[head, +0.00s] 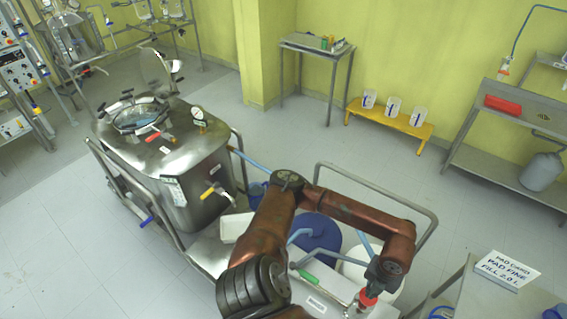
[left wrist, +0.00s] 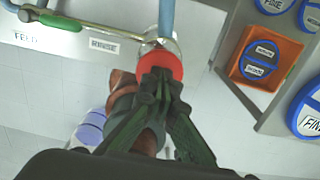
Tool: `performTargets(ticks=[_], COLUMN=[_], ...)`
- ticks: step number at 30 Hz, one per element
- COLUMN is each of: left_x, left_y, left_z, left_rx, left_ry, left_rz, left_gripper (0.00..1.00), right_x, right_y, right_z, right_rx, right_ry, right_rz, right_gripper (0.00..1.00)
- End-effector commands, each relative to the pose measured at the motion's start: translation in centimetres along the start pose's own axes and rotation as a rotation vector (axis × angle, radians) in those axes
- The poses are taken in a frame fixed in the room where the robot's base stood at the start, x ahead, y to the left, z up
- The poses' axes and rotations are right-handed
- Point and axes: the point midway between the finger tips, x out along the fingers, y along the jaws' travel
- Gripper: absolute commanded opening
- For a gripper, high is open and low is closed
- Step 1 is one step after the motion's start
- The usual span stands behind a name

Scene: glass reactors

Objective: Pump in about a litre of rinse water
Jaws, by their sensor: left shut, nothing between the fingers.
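My left gripper (head: 374,284) is shut and empty, pointing down over a red round knob (head: 367,299) on the cart's right side. In the left wrist view the closed fingertips (left wrist: 160,78) overlap the red knob (left wrist: 160,64), close to it or touching; I cannot tell which. A RINSE label (left wrist: 104,46) is beside it on the pale panel. A blue hose (left wrist: 166,18) rises just behind the knob. A green-handled lever (left wrist: 48,19) lies near the FEED label; it also shows in the head view (head: 306,275). The steel vessel (head: 165,165) stands on the cart. My right gripper is not in view.
A blue-lidded drum (head: 318,238) and a white drum (head: 388,275) stand near my arm. A yellow bench (head: 385,122) with white beakers stands by the wall. Open floor lies between.

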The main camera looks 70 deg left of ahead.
Motion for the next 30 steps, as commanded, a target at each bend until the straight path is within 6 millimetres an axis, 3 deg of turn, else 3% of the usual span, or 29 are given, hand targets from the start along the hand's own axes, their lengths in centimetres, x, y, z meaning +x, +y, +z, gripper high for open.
performTargets(ticks=[3,11,30], left_x=[1.5,0.5,-7.8], left_y=[0.1,0.1,0.0], left_z=[-0.1,-0.1,0.0], left_rx=[0.000,0.000,-0.001], left_ry=[0.003,0.002,0.000], left_rz=[0.002,0.002,0.000], left_gripper=[0.00,0.00,0.00], right_x=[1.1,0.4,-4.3], right_y=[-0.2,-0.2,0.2], right_z=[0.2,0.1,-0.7], right_rx=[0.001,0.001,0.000], right_ry=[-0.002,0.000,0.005], right_rz=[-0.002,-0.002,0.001], right_gripper=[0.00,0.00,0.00])
